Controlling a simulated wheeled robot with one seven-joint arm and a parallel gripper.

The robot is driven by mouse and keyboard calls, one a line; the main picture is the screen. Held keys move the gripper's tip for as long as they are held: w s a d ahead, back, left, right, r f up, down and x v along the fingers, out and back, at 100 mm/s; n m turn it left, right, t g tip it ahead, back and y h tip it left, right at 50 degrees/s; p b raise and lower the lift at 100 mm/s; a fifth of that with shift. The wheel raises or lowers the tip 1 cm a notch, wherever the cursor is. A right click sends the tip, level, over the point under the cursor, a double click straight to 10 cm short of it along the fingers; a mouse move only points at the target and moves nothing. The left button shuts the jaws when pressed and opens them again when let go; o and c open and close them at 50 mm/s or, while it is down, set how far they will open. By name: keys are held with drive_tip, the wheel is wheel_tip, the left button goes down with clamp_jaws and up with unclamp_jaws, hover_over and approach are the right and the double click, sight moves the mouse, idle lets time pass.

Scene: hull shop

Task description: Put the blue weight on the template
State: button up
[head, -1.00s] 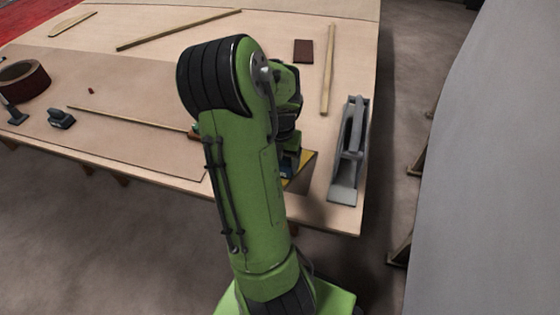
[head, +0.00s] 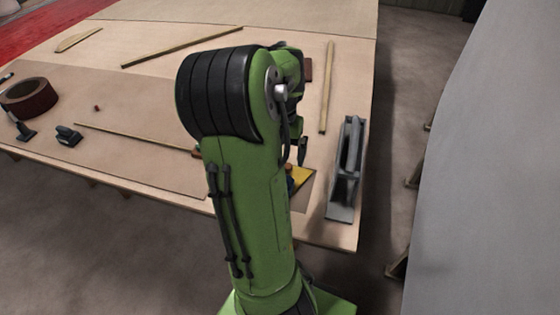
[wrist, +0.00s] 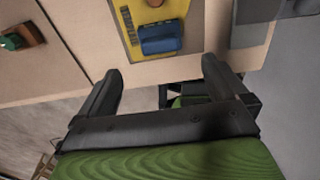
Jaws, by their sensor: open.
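The yellow template (wrist: 130,33) lies flat on the table in the wrist view. The blue weight (wrist: 161,40) rests on it, by its end nearest my gripper. In the head view a strip of the template (head: 304,175) shows right of my arm, with a bit of the blue weight (head: 291,186) beside the arm. My gripper (wrist: 161,78) is open and empty, its two fingers apart from the weight, which lies ahead of the gap between them. In the head view my gripper is mostly behind my arm.
A grey metal tool (head: 345,175) stands at the table's right edge, right of the template. Wooden battens (head: 327,90), a tape roll (head: 30,97) and a small dark tool (head: 68,136) lie on the table (head: 150,175). A grey hull surface (head: 490,170) rises at the right.

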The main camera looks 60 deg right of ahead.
drive_tip(key=w+a+r+m+t, duration=0.2)
drive_tip(key=w+a+r+m, duration=0.2)
drive_tip(key=a, duration=0.4)
drive_tip(key=w+a+r+m+t, duration=0.1)
drive_tip(key=w+a+r+m, duration=0.3)
drive_tip(key=a, duration=0.5)
drive_tip(key=s+a+r+m+t, duration=0.1)
drive_tip(key=s+a+m+t, duration=0.1)
drive_tip(key=s+a+m, duration=0.4)
drive_tip(key=a+m, duration=0.5)
drive_tip(key=a, duration=0.3)
drive_tip(key=shift+a+m+t, duration=0.3)
drive_tip(key=shift+m, duration=0.1)
drive_tip(key=shift+r, duration=0.1)
